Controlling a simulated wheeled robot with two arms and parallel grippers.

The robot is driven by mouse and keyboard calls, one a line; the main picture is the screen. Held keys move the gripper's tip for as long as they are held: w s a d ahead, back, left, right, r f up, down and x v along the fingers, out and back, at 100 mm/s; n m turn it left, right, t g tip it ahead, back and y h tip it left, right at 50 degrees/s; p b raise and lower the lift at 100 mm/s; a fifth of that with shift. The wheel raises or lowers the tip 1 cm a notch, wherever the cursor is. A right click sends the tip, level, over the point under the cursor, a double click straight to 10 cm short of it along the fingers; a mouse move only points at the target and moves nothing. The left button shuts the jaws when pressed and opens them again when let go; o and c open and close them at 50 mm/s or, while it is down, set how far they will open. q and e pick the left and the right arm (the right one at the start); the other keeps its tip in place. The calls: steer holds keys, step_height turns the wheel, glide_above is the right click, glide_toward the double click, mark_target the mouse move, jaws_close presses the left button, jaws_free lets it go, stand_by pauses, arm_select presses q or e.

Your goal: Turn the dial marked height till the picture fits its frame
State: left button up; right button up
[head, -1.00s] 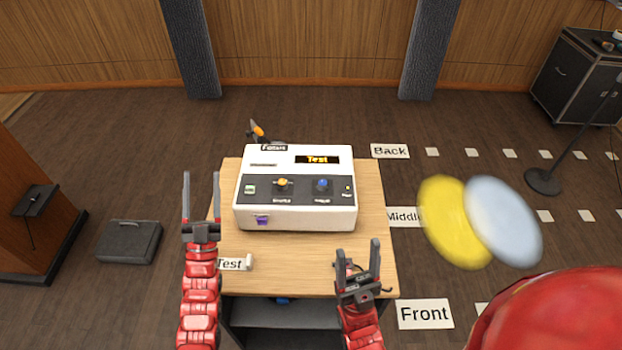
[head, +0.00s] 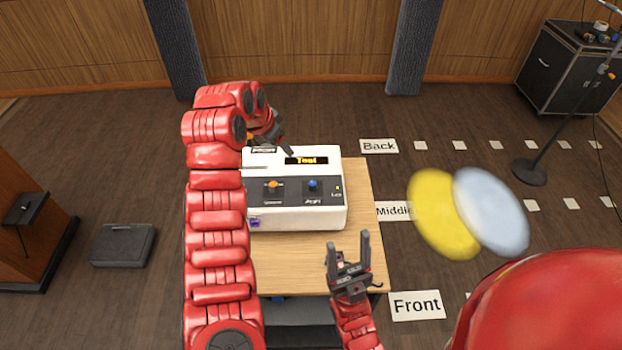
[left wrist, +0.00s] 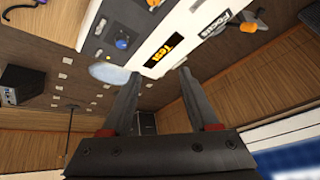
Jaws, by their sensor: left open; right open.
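A white console (head: 295,222) stands on the wooden table. Its dark panel has a blue dial (head: 312,184) on the right, with a blurred label that may read Height, and an orange dial (head: 272,184) on the left. The blue dial also shows in the left wrist view (left wrist: 122,42). My left gripper (head: 284,148) is open and empty over the console's back edge; my arm hides the console's left side. Its fingers show apart in the left wrist view (left wrist: 157,75). My right gripper (head: 348,240) is open and empty over the table, in front of the console. No picture frame is seen.
A lit display (head: 306,160) reads Test. A yellow spot (head: 440,215) and a pale blue spot (head: 491,210) overlap right of the table (head: 363,190). Floor cards read Back (head: 379,146), Middle and Front (head: 417,305). A black case (head: 123,245) lies at left.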

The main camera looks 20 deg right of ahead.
arm_select(q)
steer(key=s+d+r+g, duration=0.1)
steer(key=s+r+g, duration=0.1)
steer(key=s, duration=0.3)
steer(key=m+b, duration=0.1)
steer(key=b, duration=0.3)
glide_toward(312, 183)
steer(key=p+x, duration=0.3)
steer(key=x, duration=0.3)
steer(key=shift+p+x, duration=0.5)
steer(key=shift+x, duration=0.85)
jaws_close()
